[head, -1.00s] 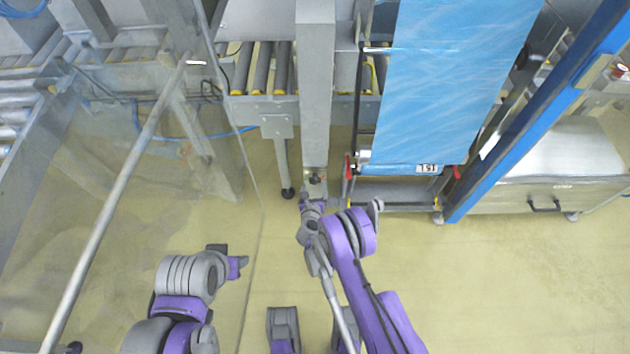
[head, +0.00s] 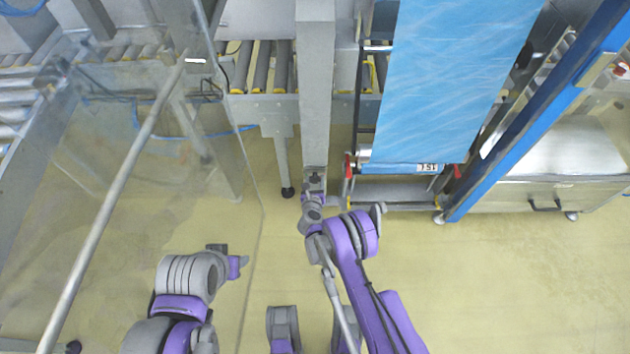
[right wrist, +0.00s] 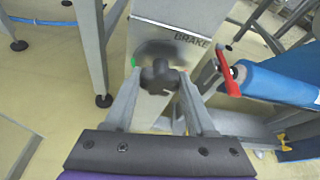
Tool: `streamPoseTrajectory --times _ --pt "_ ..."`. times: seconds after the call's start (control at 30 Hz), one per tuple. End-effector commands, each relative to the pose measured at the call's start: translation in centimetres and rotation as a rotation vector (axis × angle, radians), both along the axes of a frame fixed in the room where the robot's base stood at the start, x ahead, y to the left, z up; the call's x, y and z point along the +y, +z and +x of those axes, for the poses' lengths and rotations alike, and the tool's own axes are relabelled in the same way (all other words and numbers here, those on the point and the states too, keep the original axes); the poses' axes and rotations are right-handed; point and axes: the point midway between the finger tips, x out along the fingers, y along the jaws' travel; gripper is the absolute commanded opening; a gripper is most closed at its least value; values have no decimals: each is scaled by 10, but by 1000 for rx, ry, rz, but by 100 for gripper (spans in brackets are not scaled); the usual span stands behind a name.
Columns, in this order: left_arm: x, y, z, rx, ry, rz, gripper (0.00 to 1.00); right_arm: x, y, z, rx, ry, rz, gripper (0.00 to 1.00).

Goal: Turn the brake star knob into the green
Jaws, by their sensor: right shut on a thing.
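The dark brake star knob (right wrist: 160,76) sits on the face of a grey post (right wrist: 178,14), under the printed word BRAKE (right wrist: 190,38). A small green patch (right wrist: 134,61) shows at the left edge of the dark area behind the knob. My right gripper (right wrist: 161,82) is shut on the knob, one finger on each side. In the head view my right gripper (head: 314,184) is at the lower end of the post, and the knob is hard to make out there. My left arm (head: 188,276) is at lower left; its jaw state cannot be made out.
A blue film sheet (head: 450,80) hangs right of the post, with a red lever (right wrist: 227,75) close to my right gripper. A clear panel (head: 120,190) stands at left. A blue beam (head: 540,115) and metal box (head: 560,165) are at right. The floor in front is open.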

Motion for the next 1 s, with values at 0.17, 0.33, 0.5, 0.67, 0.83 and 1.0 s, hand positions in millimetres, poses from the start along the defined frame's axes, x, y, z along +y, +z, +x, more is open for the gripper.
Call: streamPoseTrajectory --times 0.17,0.33,0.5,0.67,0.83,1.0 --pt "0 0 0 0 0 0 50 0 0 0 0 0 -1 0" --pt "0 -4 0 2 0 0 50 0 -1 0 1 -1 -20 0" --pt "0 -18 1 6 0 0 50 1 -3 0 1 0 -84 0" --pt "0 -38 3 13 0 0 50 1 -5 0 1 1 -194 0" --pt "0 -63 6 21 0 0 50 2 -6 0 1 2 -347 0" --pt "0 -82 9 26 0 0 50 2 -4 0 0 1 -508 0"
